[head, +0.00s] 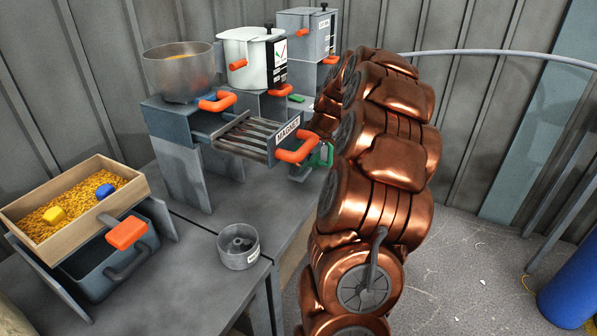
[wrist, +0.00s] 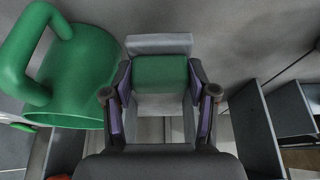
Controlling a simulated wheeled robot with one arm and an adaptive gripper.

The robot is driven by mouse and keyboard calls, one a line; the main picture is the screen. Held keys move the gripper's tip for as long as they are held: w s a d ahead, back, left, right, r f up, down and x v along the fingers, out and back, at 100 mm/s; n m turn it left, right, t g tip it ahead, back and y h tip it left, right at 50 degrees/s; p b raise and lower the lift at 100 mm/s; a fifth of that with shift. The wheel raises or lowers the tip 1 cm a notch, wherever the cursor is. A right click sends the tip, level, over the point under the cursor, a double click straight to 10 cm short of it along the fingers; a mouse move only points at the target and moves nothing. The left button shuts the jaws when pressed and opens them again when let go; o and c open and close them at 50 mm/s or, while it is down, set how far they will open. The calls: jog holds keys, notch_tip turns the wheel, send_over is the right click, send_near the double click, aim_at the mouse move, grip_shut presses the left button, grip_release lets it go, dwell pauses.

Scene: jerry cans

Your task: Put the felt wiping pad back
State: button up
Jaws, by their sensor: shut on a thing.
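In the wrist view my gripper (wrist: 160,98) is shut on a small block with a green face and pale grey parts, which looks like the felt wiping pad (wrist: 160,72). The pad sits between the two purple-lined fingers. What lies under it is mostly hidden, so I cannot tell whether it touches anything. In the head view my copper-coloured arm hides the gripper and the held pad.
A large green mug-like vessel (wrist: 85,75) stands close left of my gripper; grey upright plates (wrist: 255,125) stand to the right. In the head view a magnet drawer (head: 245,135), steel bowl (head: 180,72), white pot (head: 252,55), wooden grain tray (head: 75,205) and round tin (head: 239,245) occupy the bench.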

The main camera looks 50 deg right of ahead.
jog(key=shift+w+d+f, duration=0.15)
jog(key=shift+w+d, duration=0.05)
jog(key=shift+w, duration=0.6)
jog(key=shift+f+b, duration=0.4)
jog(key=shift+f, duration=1.3)
jog(key=shift+f, duration=0.2)
jog(key=o, duration=1.1)
jog(key=shift+r, duration=0.1)
jog(key=shift+r, duration=0.25)
jog(key=p+v, duration=0.1)
jog(key=v, duration=1)
jog(key=shift+s+r+p, duration=0.15)
jog(key=shift+r+p, duration=0.2)
